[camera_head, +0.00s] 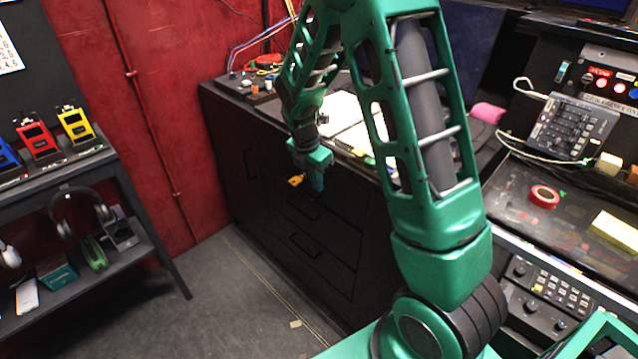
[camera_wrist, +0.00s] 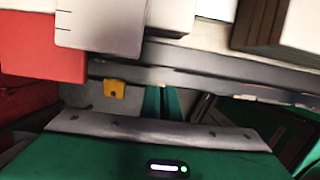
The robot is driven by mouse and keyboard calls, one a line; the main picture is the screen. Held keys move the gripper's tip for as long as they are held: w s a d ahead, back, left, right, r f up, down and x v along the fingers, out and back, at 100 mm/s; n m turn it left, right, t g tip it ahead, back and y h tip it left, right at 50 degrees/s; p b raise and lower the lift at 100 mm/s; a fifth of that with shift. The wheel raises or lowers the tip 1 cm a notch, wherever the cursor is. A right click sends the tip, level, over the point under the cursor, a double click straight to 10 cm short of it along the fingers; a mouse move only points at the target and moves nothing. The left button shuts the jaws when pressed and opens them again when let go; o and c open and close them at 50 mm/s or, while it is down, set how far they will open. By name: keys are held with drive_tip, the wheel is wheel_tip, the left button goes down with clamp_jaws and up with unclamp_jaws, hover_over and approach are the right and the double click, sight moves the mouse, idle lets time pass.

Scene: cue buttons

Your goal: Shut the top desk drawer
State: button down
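The black desk (camera_head: 240,125) stands against the red wall in the head view, with dark drawer fronts and bar handles. The top drawer (camera_head: 345,222) is at the upper part of this stack, partly behind my gripper; how far it stands out cannot be told. My gripper (camera_head: 318,183) points down in front of the desk's upper edge, near the top drawer. In the wrist view my gripper's green fingers (camera_wrist: 161,101) look close together with nothing visible between them. A small orange piece (camera_head: 296,180) is beside the gripper; it also shows in the wrist view (camera_wrist: 115,89).
White papers (camera_head: 345,112) and a red coil of cable (camera_head: 266,62) lie on the desk top. A shelf with headphones (camera_head: 84,212) stands left. A control console (camera_head: 575,125) stands right.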

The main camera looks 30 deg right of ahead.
drive_tip(key=shift+w+d, duration=0.1)
drive_tip(key=shift+d, duration=0.5)
drive_tip(key=shift+a, duration=0.4)
drive_tip(key=s+a+r, duration=0.1)
drive_tip(key=a+r, duration=0.5)
drive_tip(key=r, duration=0.3)
drive_tip(key=shift+s+a+r, duration=0.2)
drive_tip(key=shift+s+r, duration=0.1)
drive_tip(key=shift+s, duration=0.1)
